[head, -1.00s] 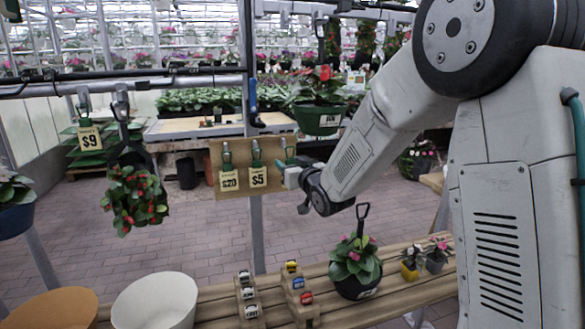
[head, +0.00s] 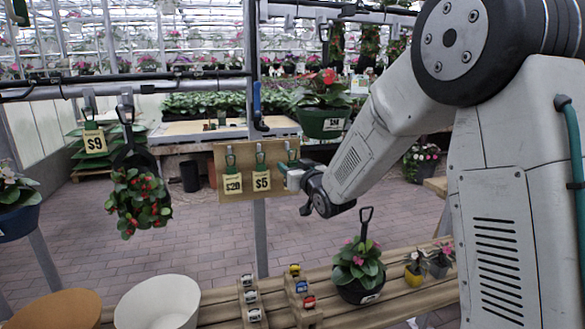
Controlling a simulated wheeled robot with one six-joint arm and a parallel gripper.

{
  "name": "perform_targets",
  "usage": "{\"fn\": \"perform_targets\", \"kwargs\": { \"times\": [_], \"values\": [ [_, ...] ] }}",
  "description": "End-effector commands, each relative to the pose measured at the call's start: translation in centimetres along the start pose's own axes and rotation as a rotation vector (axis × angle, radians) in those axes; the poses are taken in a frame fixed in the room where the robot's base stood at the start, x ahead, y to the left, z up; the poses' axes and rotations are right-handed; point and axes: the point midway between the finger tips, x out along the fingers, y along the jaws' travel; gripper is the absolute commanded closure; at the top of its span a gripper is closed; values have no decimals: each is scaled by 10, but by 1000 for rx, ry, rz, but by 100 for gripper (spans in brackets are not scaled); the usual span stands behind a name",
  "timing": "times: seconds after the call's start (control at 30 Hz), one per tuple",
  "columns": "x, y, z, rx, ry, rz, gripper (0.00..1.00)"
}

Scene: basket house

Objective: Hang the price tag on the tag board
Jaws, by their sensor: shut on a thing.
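The tan tag board (head: 240,152) hangs on a grey post at the middle of the head view. Two price tags with green tops hang on it: a $20 tag (head: 232,184) at left and a $5 tag (head: 262,181) beside it. My gripper (head: 287,171) is at the board's right edge, shut on a price tag. Only that tag's green top (head: 290,150) shows above my gripper. The rest of it is hidden, and I cannot tell whether it sits on a hook. A $9 tag (head: 95,142) hangs from the rail at left.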

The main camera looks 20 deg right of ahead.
Motion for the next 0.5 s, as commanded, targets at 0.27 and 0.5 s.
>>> {"fn": "perform_targets", "kwargs": {
  "times": [0.27, 0.5],
  "values": [
    [2, 0, 0, 0, 0, 0, 69],
    [7, 1, 1, 0, -1, 0, 69]
  ]
}}
